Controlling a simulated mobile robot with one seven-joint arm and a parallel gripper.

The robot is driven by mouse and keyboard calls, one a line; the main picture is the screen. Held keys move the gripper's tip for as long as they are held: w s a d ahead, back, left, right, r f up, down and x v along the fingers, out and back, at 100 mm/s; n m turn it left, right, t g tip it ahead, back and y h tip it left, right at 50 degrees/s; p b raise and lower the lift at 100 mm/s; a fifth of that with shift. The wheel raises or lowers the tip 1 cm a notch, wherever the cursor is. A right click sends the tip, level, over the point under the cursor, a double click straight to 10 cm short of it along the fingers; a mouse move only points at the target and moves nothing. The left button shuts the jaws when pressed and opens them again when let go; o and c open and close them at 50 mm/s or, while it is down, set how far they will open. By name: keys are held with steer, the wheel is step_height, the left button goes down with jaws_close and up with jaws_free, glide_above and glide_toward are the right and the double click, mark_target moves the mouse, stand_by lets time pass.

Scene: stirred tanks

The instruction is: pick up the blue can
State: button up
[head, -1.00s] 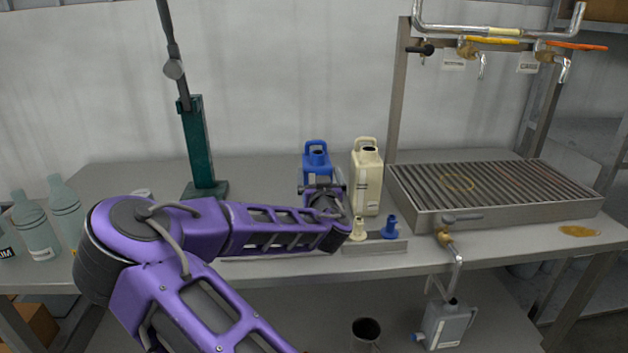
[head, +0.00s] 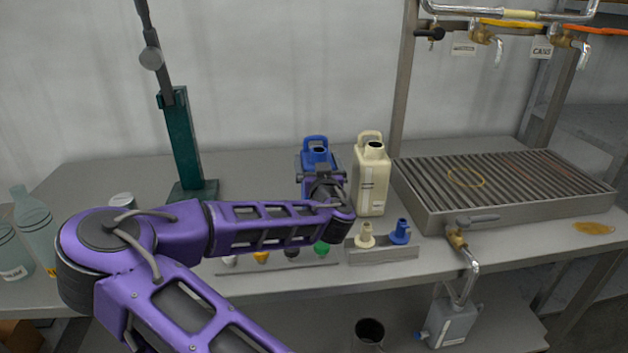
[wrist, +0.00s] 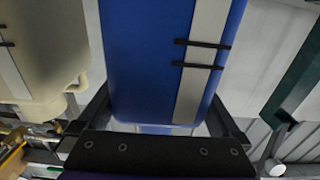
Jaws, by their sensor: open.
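The blue can (head: 317,150) stands upright at the back of the bench, with its handle and dark opening on top. My gripper (head: 322,178) is in front of it and hides its lower front. In the wrist view the can (wrist: 150,50) fills the middle, with a pale strip and dark marks on its face. The fingers of my gripper (wrist: 162,108) are open, one on each side of the can. The can appears to be between them; I cannot tell whether either finger touches it.
A cream can (head: 371,185) stands close to the right of the blue can. A small rack with a cream funnel (head: 366,236) and a blue funnel (head: 400,232) is in front. A grated tray (head: 505,185) is at right. A green stand (head: 181,145) rises at left.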

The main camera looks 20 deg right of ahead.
steer(key=c, duration=1.6)
steer(key=shift+r, duration=0.15)
